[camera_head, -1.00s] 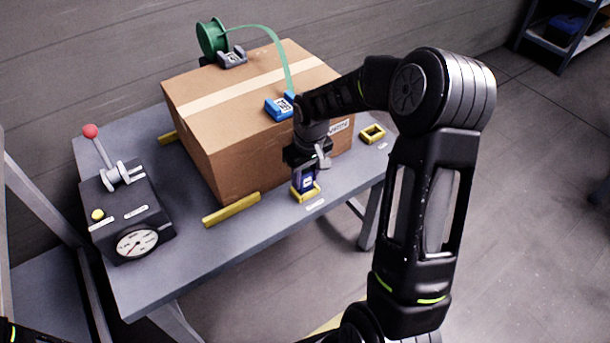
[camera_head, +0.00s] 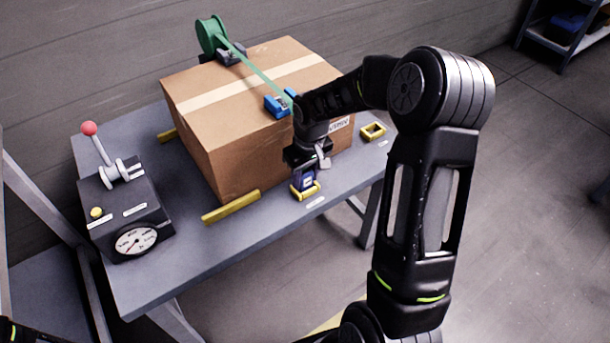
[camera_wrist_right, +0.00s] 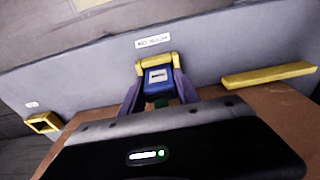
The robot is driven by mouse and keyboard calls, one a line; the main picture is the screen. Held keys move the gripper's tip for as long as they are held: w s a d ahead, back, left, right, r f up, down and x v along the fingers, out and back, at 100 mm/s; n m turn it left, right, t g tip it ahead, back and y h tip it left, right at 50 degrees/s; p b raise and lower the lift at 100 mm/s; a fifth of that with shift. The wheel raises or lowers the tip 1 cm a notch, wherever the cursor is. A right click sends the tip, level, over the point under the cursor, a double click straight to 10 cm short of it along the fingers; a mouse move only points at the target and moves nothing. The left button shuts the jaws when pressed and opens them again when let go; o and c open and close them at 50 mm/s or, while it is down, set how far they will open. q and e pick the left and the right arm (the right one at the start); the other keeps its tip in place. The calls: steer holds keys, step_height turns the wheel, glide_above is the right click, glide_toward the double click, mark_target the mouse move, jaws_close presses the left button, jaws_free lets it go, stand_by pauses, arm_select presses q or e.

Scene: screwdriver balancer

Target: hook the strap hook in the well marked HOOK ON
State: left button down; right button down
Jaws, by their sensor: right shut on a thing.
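My right gripper (camera_head: 306,172) is in front of the cardboard box, fingers pointing down, shut on the blue strap hook (camera_head: 303,181). In the right wrist view the hook (camera_wrist_right: 158,82) sits between purple fingers (camera_wrist_right: 157,98), against a yellow-rimmed well (camera_wrist_right: 157,59) with a white label (camera_wrist_right: 153,41) beside it. The label's text is too small to read surely. In the head view the hook's lower end meets this front well (camera_head: 305,193); how deep it is seated I cannot tell. The green strap (camera_head: 262,78) runs from the green reel (camera_head: 211,34) over the box. My left gripper is out of view.
The cardboard box (camera_head: 220,130) fills the table's (camera_head: 190,255) middle, with a blue guide (camera_head: 277,104) on top. A second yellow well (camera_head: 372,131) is at right. A yellow bar (camera_head: 231,207) lies in front. A red-knobbed lever box (camera_head: 125,215) with a gauge stands left.

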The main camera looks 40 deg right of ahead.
steer(key=shift+w, duration=0.1)
stand_by(0.7)
steer(key=c, duration=1.2)
jaws_free()
steer(key=shift+c, duration=0.2)
steer(key=o, duration=0.4)
steer(key=shift+s+r+p, duration=0.15)
steer(key=shift+s+r, duration=0.05)
steer(key=shift+r, duration=1.1)
steer(key=shift+s+r+p, duration=0.15)
steer(key=shift+r, duration=1.1)
steer(key=shift+s+r+p, duration=0.15)
steer(key=shift+s+r, duration=0.05)
steer(key=shift+r, duration=1.1)
